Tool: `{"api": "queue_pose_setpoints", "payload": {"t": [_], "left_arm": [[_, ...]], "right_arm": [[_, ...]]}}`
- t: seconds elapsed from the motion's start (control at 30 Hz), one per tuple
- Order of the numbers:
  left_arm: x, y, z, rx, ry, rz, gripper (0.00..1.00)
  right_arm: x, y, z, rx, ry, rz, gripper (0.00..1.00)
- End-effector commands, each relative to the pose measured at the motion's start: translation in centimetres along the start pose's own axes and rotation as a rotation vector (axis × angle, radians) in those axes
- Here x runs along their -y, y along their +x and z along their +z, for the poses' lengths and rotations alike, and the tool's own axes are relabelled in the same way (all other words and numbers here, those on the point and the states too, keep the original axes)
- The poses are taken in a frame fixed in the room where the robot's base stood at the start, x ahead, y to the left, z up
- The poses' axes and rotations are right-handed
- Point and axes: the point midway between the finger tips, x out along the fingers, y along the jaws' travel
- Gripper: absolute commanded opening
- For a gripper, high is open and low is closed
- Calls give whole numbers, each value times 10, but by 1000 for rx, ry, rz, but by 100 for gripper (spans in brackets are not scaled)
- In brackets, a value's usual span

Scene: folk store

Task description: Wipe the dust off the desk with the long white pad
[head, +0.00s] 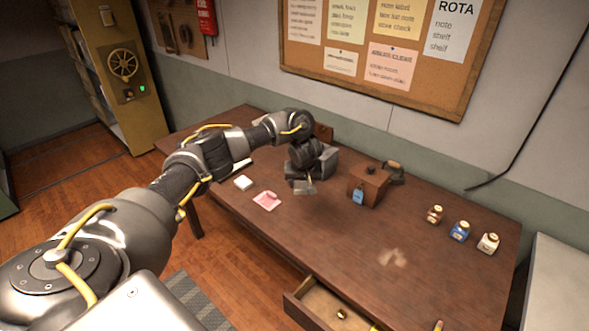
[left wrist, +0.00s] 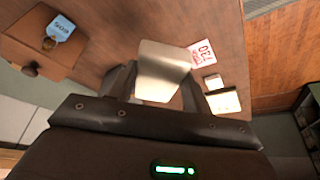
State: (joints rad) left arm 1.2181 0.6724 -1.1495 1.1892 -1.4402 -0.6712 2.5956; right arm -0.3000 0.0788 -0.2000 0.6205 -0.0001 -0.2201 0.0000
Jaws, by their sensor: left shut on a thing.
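My left gripper (head: 304,184) is over the middle of the desk (head: 330,235), left of the wooden box. It is shut on a pale flat pad, which looks like the long white pad (left wrist: 163,68) and sits between the two fingers in the left wrist view. In the head view the pad shows only as a small greyish piece under the gripper. I cannot tell whether it touches the desk. A light tan dust patch (head: 393,257) lies on the desk, to the right of and nearer than the gripper. My right gripper is not in view.
A wooden box (head: 370,187) with a blue tag (head: 358,197) stands right of the gripper. Several small bottles (head: 459,231) stand at the right. A pink card (head: 267,201) and a small white block (head: 243,183) lie at the left. A front drawer (head: 325,303) is open.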

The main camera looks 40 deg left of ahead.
Motion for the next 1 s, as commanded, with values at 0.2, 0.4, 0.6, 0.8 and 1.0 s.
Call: {"api": "queue_pose_setpoints", "payload": {"t": [0.2,0.4,0.6,0.8,1.0], "left_arm": [[-6,-7,26,-5,-36,-14,31],[-12,-15,52,-4,-72,-26,31],[-51,-41,60,-5,55,26,31],[-105,-83,80,-6,247,107,31],[-168,-145,124,-7,542,225,31]], "right_arm": [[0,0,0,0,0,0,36],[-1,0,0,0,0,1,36],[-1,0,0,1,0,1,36],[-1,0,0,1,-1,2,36],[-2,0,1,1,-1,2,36]]}}
